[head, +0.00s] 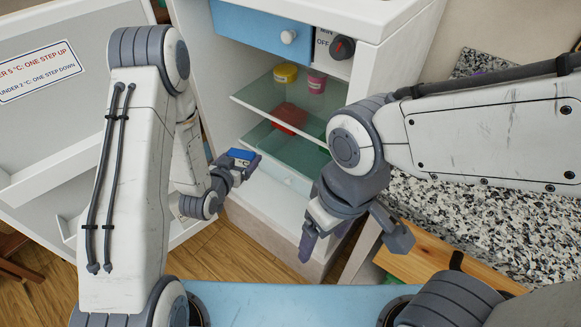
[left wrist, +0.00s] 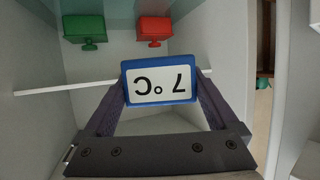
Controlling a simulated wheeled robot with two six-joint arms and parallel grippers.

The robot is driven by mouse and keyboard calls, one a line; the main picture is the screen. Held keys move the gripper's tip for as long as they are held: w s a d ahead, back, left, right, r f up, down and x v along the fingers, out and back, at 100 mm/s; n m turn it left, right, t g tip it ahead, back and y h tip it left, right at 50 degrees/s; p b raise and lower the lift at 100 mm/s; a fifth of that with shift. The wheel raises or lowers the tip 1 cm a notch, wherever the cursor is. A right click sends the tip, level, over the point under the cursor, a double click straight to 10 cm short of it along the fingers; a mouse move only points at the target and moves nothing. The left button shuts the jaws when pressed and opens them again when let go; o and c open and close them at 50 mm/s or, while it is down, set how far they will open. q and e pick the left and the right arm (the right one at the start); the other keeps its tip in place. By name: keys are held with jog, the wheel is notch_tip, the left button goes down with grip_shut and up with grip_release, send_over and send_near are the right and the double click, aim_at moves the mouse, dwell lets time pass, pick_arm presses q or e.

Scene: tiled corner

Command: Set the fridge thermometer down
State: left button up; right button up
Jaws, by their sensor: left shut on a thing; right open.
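The fridge thermometer (head: 241,155) is a small blue block with a pale display. In the left wrist view the thermometer (left wrist: 160,66) reads "7 °C" upside down. My left gripper (head: 238,167) is shut on it and holds it at the front of the open fridge, near the lower shelf; whether it touches anything below is unclear. In the left wrist view the fingers (left wrist: 160,108) grip its two sides. My right gripper (head: 352,241) is open and empty in front of the fridge's lower right. The fridge (head: 189,43) has a glass upper shelf (head: 258,98) and a lower glass level (head: 264,137).
A yellow tub (head: 285,74) and a pink tub (head: 317,82) stand on the upper shelf. A red box (head: 290,117) is below. A green box (left wrist: 84,27) shows in the left wrist view. The open door (head: 45,125) carries a sign (head: 39,72). A dial (head: 342,47) is top right. A speckled counter (head: 480,222) lies right.

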pick_arm(q)
notch_tip(320, 180, down, 10)
jog(key=w+d+r+m+g+h+b, duration=0.15)
jog(key=m+h+b, duration=0.25)
jog(key=b, duration=1.1)
send_over(291, 158)
notch_tip(291, 158, down, 3)
jog(key=shift+a+r+g+h, duration=0.2)
jog(key=shift+g+h, duration=0.1)
jog(key=shift+g, duration=0.15)
notch_tip(291, 158, down, 6)
jog(key=shift+s+r+b, duration=0.1)
jog(key=shift+r+b, duration=0.05)
jog(key=shift+b, duration=1)
jog(key=shift+d+f, duration=0.15)
jog(key=shift+f, duration=0.1)
jog(key=shift+r, duration=0.15)
